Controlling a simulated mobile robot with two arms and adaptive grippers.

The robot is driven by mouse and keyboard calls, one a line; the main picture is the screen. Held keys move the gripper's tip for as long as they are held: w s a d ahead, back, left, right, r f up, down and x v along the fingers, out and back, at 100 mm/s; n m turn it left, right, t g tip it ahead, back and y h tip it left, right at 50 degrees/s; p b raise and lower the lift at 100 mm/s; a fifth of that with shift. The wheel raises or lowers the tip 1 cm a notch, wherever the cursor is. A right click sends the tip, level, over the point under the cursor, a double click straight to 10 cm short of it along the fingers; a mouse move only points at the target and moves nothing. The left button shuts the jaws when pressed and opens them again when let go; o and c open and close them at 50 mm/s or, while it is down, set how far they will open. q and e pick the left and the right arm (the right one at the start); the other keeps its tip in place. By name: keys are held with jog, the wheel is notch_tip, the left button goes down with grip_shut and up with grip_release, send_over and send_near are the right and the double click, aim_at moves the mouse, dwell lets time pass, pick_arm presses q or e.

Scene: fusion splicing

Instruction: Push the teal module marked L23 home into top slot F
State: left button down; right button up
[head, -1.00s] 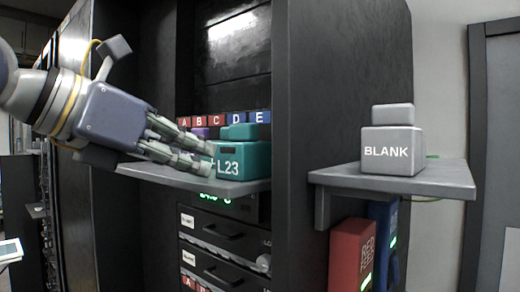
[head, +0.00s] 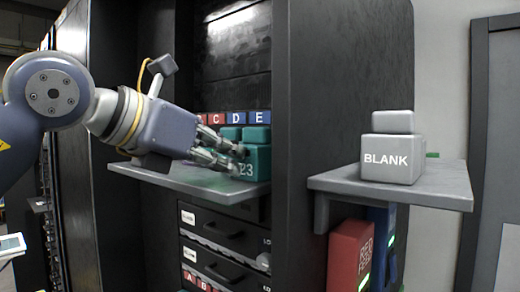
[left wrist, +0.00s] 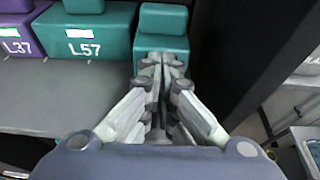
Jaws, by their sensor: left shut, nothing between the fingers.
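The teal module L23 (head: 260,164) stands at the right end of the shelf below the lettered strip in the head view. My left gripper (head: 243,160) is shut, its fingertips at the module's front, covering part of its label. In the left wrist view the same module (left wrist: 161,24) is at top centre, and the shut fingers (left wrist: 162,64) meet or nearly meet its front; contact is hard to tell. Its front seems to stand nearer than that of the teal module L57 (left wrist: 88,35) beside it. Slot letter F is not visible. My right gripper is not in view.
A purple module L37 (left wrist: 18,38) sits left of L57. The shelf (head: 190,180) is bare in front. A dark cabinet side (head: 330,90) bounds the row on the right. A grey BLANK module (head: 392,158) stands on a separate side shelf (head: 430,187).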

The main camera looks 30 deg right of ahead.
aim_at(243, 181)
pick_arm(q)
jog(key=shift+w+d+p, duration=0.25)
jog(key=shift+d+p, duration=0.05)
jog(key=shift+d, duration=0.35)
jog(key=shift+w+d+p, duration=0.2)
jog(key=shift+d+p, duration=0.1)
jog(key=shift+d, duration=0.35)
jog(key=shift+w+d+p, duration=0.25)
jog(key=shift+d+p, duration=0.05)
jog(key=shift+d, duration=0.35)
jog(key=shift+s+a+f+b, duration=0.1)
jog(key=shift+a+b, duration=0.2)
jog(key=shift+b, duration=0.1)
jog(key=shift+s+a+b, duration=0.1)
jog(key=shift+a+b, duration=0.25)
jog(key=a, duration=0.1)
jog(key=s+a+b, duration=0.1)
jog(key=a+b, duration=0.1)
jog(key=a, duration=0.1)
jog(key=shift+s+a, duration=0.1)
jog(key=shift+s, duration=0.15)
jog(key=shift+s+a+b, duration=0.25)
jog(key=shift+a+b, duration=0.1)
jog(key=shift+a, duration=0.25)
jog(key=shift+s+a+b, duration=0.2)
jog(key=shift+a+b, duration=0.15)
jog(key=shift+a, duration=0.2)
